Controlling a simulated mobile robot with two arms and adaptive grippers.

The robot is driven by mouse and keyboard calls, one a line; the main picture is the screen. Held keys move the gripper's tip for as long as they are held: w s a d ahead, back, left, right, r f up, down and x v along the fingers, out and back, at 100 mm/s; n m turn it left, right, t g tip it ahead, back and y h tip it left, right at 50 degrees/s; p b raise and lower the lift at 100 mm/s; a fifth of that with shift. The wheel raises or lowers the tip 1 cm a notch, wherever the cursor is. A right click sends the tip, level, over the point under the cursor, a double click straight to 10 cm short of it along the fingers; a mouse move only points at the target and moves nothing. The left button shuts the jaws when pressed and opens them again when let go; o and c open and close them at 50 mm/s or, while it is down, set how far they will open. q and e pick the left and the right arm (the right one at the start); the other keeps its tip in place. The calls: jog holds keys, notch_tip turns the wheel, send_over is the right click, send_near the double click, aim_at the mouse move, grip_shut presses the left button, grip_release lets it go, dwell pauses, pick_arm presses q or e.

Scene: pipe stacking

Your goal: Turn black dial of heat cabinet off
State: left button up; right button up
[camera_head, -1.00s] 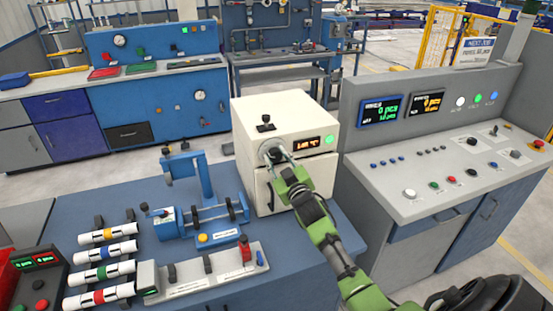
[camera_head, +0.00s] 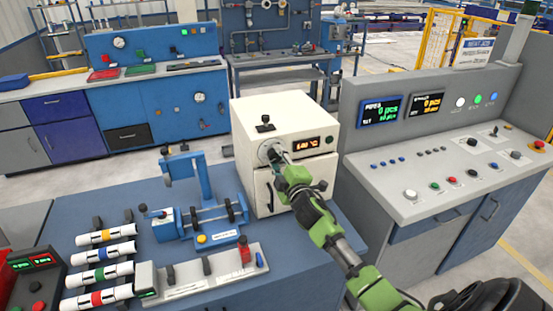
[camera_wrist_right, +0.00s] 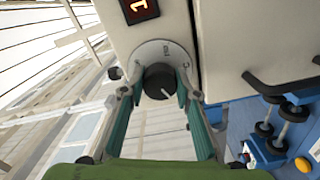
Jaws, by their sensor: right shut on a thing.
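The white heat cabinet (camera_head: 285,115) stands on the blue bench. Its orange display (camera_head: 306,144) is lit, and the small round lamp (camera_head: 329,140) beside it looks dark. The black dial (camera_wrist_right: 160,82) sits in a pale round plate on the cabinet front, with a white pointer line slanting across it in the wrist view. My right gripper (camera_head: 275,157) is at the dial, with its two green fingers on either side of it, shut on it. In the head view the gripper mostly hides the dial. My left gripper is not in view.
A blue clamp fixture (camera_head: 205,215) stands left of the cabinet on the bench. Several white pipes with coloured bands (camera_head: 105,256) lie at the front left. A grey control console (camera_head: 430,185) stands close to the right of my right arm.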

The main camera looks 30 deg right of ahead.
jog(key=shift+n, duration=0.6)
jog(key=o, duration=1.1)
jog(key=shift+s, duration=0.25)
jog(key=v, duration=1.1)
jog(key=shift+s, duration=0.25)
jog(key=shift+f, duration=0.1)
